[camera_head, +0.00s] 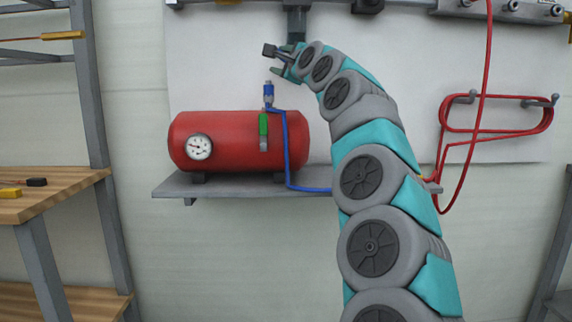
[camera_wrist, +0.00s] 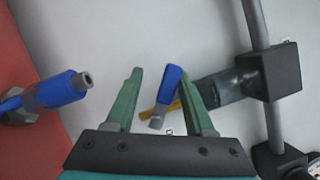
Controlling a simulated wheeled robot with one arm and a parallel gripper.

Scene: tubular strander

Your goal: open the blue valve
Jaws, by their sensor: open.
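The blue valve handle (camera_wrist: 169,84) shows in the wrist view as a short blue lever beside a dark grey pipe branch, with a yellow piece next to it. My gripper (camera_wrist: 163,74) is open, its two green fingers on either side of the lever in the picture. I cannot tell the depth between them or whether they touch. In the head view my gripper (camera_head: 273,60) is above the red tank, near the grey wall pipe (camera_head: 295,22). I cannot make out the blue lever there; my gripper and wrist are in front of that area.
The red tank (camera_head: 238,128), with a gauge (camera_head: 199,147), a green handle (camera_head: 263,124) and a blue hose fitting (camera_head: 268,94), sits on a grey shelf (camera_head: 180,188). The fitting also shows in the wrist view (camera_wrist: 62,90), left of my fingers. A red hose (camera_head: 497,133) hangs right.

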